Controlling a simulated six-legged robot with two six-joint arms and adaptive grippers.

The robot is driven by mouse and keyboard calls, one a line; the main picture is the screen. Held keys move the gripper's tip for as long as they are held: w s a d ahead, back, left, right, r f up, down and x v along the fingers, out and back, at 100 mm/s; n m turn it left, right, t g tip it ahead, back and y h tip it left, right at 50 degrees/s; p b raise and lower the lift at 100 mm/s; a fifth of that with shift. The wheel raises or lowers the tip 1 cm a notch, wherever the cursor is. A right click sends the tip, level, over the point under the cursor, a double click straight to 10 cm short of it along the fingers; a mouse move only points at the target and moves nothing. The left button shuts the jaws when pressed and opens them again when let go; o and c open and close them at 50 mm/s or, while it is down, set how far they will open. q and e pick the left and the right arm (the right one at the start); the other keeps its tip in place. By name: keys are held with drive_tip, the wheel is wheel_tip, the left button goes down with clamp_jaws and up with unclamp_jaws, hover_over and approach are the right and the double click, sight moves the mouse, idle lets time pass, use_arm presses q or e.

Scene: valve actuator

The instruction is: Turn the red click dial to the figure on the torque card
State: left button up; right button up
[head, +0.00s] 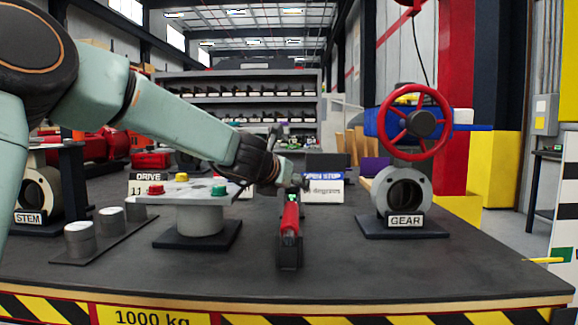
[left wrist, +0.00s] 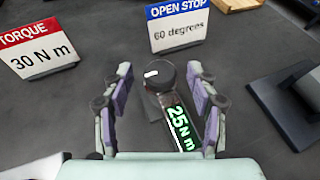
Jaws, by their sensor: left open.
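The torque tool (head: 290,218) has a red body and stands in a dark holder on the bench in the head view. In the left wrist view its dial (left wrist: 166,76) looks dark with a white mark, and its lit display (left wrist: 182,125) reads 25 N m. The torque card (left wrist: 38,50) reads 30 N m. My left gripper (head: 293,182) is just above the tool. The left wrist view shows its fingers (left wrist: 160,90) open, one on each side of the dial, with gaps visible. My right gripper is not in view.
The open stop card (left wrist: 178,30) reads 60 degrees. A plate with coloured buttons (head: 190,192) stands left of the tool. The gear stand (head: 403,190) with a red handwheel (head: 414,122) is on the right. The bench front (head: 370,270) is clear.

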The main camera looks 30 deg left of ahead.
use_arm(q)
wheel_tip(320, 180, up, 2)
drive_tip(key=shift+s+r, duration=0.1)
wheel_tip(320, 180, up, 8)
idle(0.9)
idle(0.3)
